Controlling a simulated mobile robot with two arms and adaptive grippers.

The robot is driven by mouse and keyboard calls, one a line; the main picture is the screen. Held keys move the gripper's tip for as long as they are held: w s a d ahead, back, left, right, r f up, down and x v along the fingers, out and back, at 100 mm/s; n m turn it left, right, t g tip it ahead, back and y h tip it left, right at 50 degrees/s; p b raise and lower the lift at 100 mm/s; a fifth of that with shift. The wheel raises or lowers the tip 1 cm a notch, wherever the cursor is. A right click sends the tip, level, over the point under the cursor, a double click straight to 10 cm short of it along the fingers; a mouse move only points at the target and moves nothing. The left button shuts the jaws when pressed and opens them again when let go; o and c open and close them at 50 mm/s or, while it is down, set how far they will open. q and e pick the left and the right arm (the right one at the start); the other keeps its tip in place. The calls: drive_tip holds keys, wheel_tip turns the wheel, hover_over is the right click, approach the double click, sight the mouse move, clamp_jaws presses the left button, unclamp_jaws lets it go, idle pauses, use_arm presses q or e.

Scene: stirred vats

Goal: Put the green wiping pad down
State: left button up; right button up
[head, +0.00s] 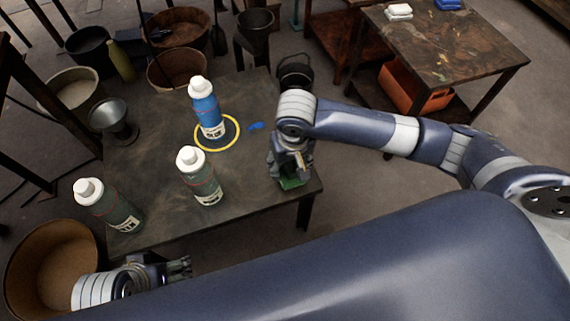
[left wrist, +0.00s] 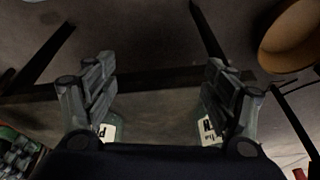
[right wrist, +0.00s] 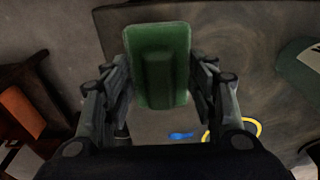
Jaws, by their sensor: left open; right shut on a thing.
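The green wiping pad (head: 291,183) is at the table's right front corner in the head view, mostly hidden under my right gripper (head: 291,163). In the right wrist view the pad (right wrist: 160,50) sits between the fingers of my right gripper (right wrist: 160,90), which is shut on it. I cannot tell whether the pad touches the tabletop (head: 245,190). My left gripper (head: 182,267) is open and empty off the table's front edge; its spread fingers also show in the left wrist view (left wrist: 160,85).
A blue bottle (head: 206,108) stands inside a yellow ring (head: 233,140), with a blue mark (head: 256,126) to its right. Two green bottles stand left (head: 108,205) and centre (head: 199,177). A metal cup (head: 113,118) is at the left edge. The table right of the centre bottle is clear.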

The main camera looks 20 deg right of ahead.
drive_tip(key=w, duration=0.3)
drive_tip(key=shift+f, duration=0.15)
use_arm(q)
drive_tip(key=w+d+r+t, duration=0.1)
drive_tip(key=w, duration=0.2)
drive_tip(key=w+d+r+t+h+b, duration=0.1)
drive_tip(key=w+t, duration=0.1)
drive_tip(key=w, duration=0.1)
drive_tip(key=w+d+r+t+b, duration=0.1)
drive_tip(key=w+t, duration=0.1)
drive_tip(key=w, duration=0.1)
drive_tip(key=shift+w, duration=0.4)
use_arm(e)
wheel_tip(320, 180, down, 3)
drive_tip(key=shift+f, duration=0.25)
use_arm(q)
drive_tip(key=shift+w+d+r, duration=0.15)
drive_tip(key=shift+w+r, duration=0.1)
drive_tip(key=shift+w, duration=0.05)
drive_tip(key=shift+s+f, duration=0.15)
drive_tip(key=shift+s, duration=0.15)
drive_tip(key=shift+f, duration=0.1)
use_arm(e)
drive_tip(key=o, duration=0.9)
drive_tip(key=shift+f, duration=0.1)
drive_tip(key=shift+o, duration=0.2)
